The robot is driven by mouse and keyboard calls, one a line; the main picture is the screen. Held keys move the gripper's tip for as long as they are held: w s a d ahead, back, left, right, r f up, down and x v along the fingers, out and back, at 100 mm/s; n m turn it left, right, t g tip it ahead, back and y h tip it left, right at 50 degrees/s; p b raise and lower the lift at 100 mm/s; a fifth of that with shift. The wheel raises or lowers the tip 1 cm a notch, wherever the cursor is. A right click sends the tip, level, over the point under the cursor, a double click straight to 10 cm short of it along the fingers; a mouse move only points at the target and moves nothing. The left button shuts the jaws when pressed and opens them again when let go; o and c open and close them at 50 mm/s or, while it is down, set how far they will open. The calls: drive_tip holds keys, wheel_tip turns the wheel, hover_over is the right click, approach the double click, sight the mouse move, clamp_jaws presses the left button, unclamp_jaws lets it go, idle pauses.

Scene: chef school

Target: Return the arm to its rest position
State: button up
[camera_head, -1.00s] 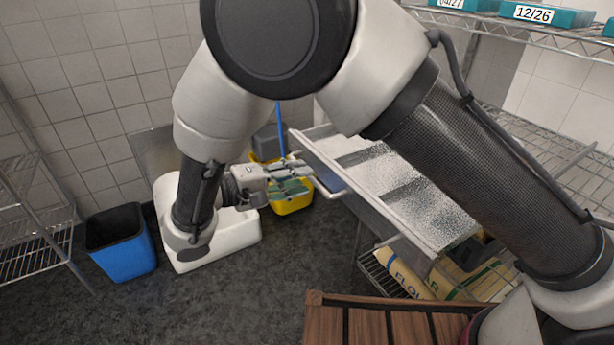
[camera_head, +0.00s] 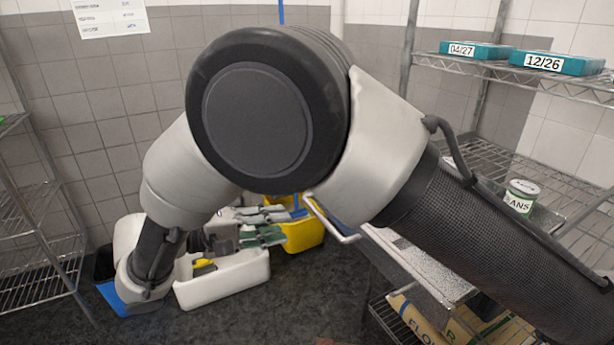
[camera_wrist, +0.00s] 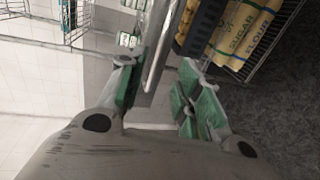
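My arm fills the middle of the head view, folded in a high bend. My gripper (camera_head: 280,223) extends to the right from the lower end of the arm, in front of the yellow bucket and above the white bin. Its green-padded fingers are spread apart. In the wrist view my gripper (camera_wrist: 160,78) is also open, with a clear gap between the fingers and nothing held. A metal edge shows behind that gap.
A white bin (camera_head: 225,285) with items in it stands on the floor below my gripper. A yellow bucket (camera_head: 303,236) and a blue bin (camera_head: 112,296) are nearby. A metal counter (camera_head: 440,280) and wire shelf (camera_head: 480,165) stand right; another wire rack (camera_head: 45,240) stands left.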

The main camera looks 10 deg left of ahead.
drive_tip(key=w+d+r+m+g+y, duration=0.1)
drive_tip(key=w+d+r+g+y, duration=0.2)
drive_tip(key=d, duration=0.6)
drive_tip(key=w+d+r+m+g, duration=0.1)
drive_tip(key=w+d+r+g, duration=0.3)
drive_tip(key=d, duration=0.6)
drive_tip(key=w+d+r+m+g+y, duration=0.1)
drive_tip(key=w+d+r+g+y, duration=0.1)
drive_tip(key=d+r, duration=0.55)
drive_tip(key=s+d+m+t+y, duration=0.2)
drive_tip(key=s+d+y, duration=0.2)
drive_tip(key=s+d, duration=0.4)
drive_tip(key=s+d+m+t+y, duration=0.2)
drive_tip(key=s+d, duration=0.6)
drive_tip(key=d, duration=0.8)
drive_tip(key=shift+s+d+r+y, duration=0.15)
drive_tip(key=shift+s+r+y, duration=0.1)
drive_tip(key=shift+y, duration=0.65)
drive_tip(key=shift+d, duration=0.1)
